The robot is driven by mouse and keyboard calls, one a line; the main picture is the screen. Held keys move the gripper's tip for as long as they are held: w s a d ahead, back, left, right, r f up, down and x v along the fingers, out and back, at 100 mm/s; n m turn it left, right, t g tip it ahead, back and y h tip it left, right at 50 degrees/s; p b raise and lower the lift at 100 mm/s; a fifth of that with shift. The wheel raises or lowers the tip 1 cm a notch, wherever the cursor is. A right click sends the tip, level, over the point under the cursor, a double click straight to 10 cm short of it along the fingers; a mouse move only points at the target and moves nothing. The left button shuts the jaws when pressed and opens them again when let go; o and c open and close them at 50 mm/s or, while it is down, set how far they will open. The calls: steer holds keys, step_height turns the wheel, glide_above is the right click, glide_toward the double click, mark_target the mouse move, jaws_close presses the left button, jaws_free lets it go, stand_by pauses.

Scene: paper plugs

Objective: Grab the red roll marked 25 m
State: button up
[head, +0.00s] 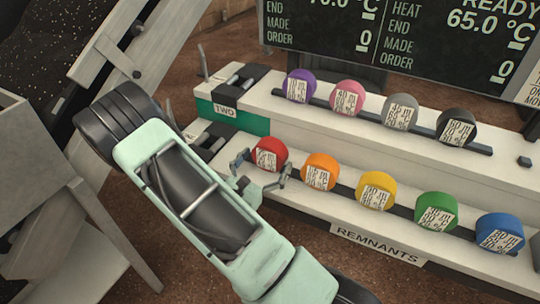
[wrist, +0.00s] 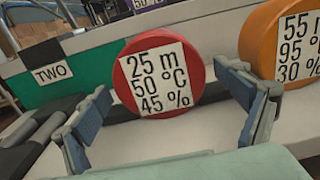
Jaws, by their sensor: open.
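The red roll (head: 268,153) stands at the left end of the lower row on the white shelf. In the wrist view the red roll (wrist: 192,85) faces me, its white label reading 25 m, 50 °C, 45 %. My gripper (wrist: 170,98) is open, one finger to the left of the roll and one to its right. The roll is beyond the fingertips or just between them; I cannot tell how deep. In the head view my gripper (head: 262,171) is close in front of the red roll, and part of the roll's lower side is hidden.
An orange roll (head: 319,172) stands close to the right of the red one; it also shows in the wrist view (wrist: 262,50). Yellow (head: 376,178), green and blue rolls continue the row. An upper row holds purple (head: 299,75), pink, grey and black rolls. A TWO sign (head: 224,110) is at left.

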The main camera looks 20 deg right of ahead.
steer(key=shift+x, duration=1.05)
steer(key=c, duration=1.3)
steer(key=shift+r, duration=0.15)
steer(key=shift+c, duration=0.2)
